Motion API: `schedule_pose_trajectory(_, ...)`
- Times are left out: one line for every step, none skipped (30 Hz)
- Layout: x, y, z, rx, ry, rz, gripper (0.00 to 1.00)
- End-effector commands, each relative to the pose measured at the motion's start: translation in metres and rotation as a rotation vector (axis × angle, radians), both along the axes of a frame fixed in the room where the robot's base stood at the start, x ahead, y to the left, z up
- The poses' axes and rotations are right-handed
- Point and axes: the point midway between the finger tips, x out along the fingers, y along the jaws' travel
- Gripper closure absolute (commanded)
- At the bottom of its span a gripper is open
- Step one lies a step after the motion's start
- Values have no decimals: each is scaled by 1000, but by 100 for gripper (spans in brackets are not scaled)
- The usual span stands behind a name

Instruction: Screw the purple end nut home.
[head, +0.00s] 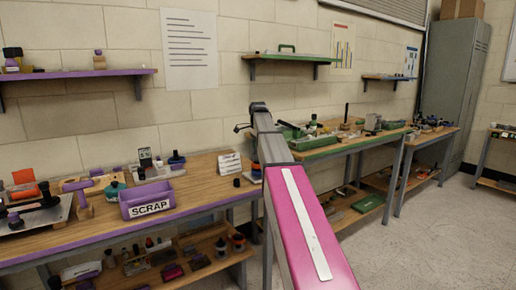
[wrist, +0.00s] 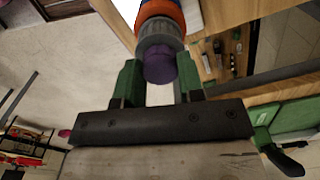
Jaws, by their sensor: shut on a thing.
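In the wrist view, the purple end nut (wrist: 160,66) sits between the two green fingers of my gripper (wrist: 161,78), which are shut on its sides. Just beyond the nut is a grey ribbed collar (wrist: 160,30), in line with an orange and blue body (wrist: 162,8) cut off by the top edge. The nut lies against the collar; its thread is hidden. In the head view my pink arm reaches forward toward the benches, and it hides the gripper and nut.
A purple-edged bench with a SCRAP bin (head: 150,203) stands left. An orange and dark item (head: 256,172) is close beside my arm. A green-edged bench (head: 345,147) with tools is behind and right. Clear floor (head: 420,240) lies at the right.

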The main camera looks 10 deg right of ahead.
Motion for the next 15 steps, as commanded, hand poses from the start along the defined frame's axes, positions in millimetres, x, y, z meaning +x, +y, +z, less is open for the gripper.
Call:
schedule_pose_trajectory(0,0,0,0,0,1,100)
schedule_pose_trajectory(0,0,0,0,0,1,100)
schedule_pose_trajectory(0,0,0,0,0,1,100)
schedule_pose_trajectory(0,0,0,0,0,0,100)
schedule_pose_trajectory(0,0,0,0,0,-6,100)
schedule_pose_trajectory(0,0,0,0,0,-23,100)
schedule_pose_trajectory(0,0,0,0,0,-42,100)
schedule_pose_trajectory(0,0,0,0,0,-68,100)
schedule_pose_trajectory(0,0,0,0,0,-109,100)
schedule_pose_trajectory(0,0,0,0,0,-143,100)
schedule_pose_trajectory(0,0,0,0,0,-178,100)
schedule_pose_trajectory(0,0,0,0,0,-224,100)
schedule_pose_trajectory(0,0,0,0,0,-256,100)
schedule_pose_trajectory(0,0,0,0,0,-286,100)
schedule_pose_trajectory(0,0,0,0,0,-321,100)
